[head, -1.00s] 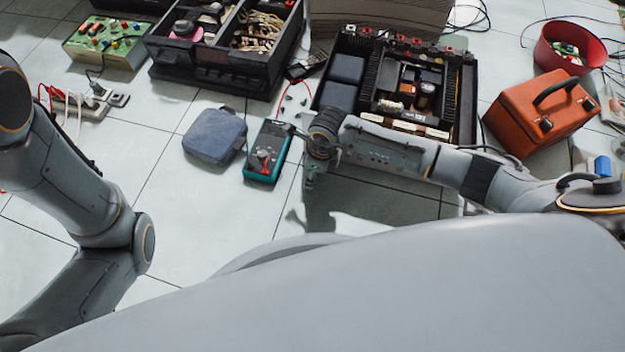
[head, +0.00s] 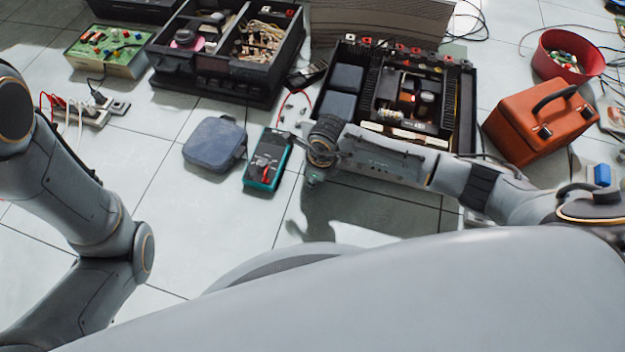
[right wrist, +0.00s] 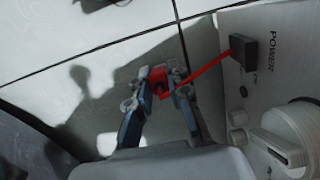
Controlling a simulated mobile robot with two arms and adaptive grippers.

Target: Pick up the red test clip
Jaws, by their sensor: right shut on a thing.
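The red test clip (right wrist: 158,78) shows in the right wrist view, between the fingertips of my right gripper (right wrist: 160,94). The gripper is shut on it. In the head view my right gripper (head: 316,172) is over the floor between the multimeter and the open hifi; the clip cannot be made out there. My left arm shows at the left, but its gripper is out of view.
The open hifi (head: 465,110) lies right of the gripper; its white front panel (right wrist: 285,75) is close in the wrist view. A teal multimeter (head: 267,160) and a blue pouch (head: 215,140) lie to the left. An orange case (head: 535,115) stands right. Floor at front left is clear.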

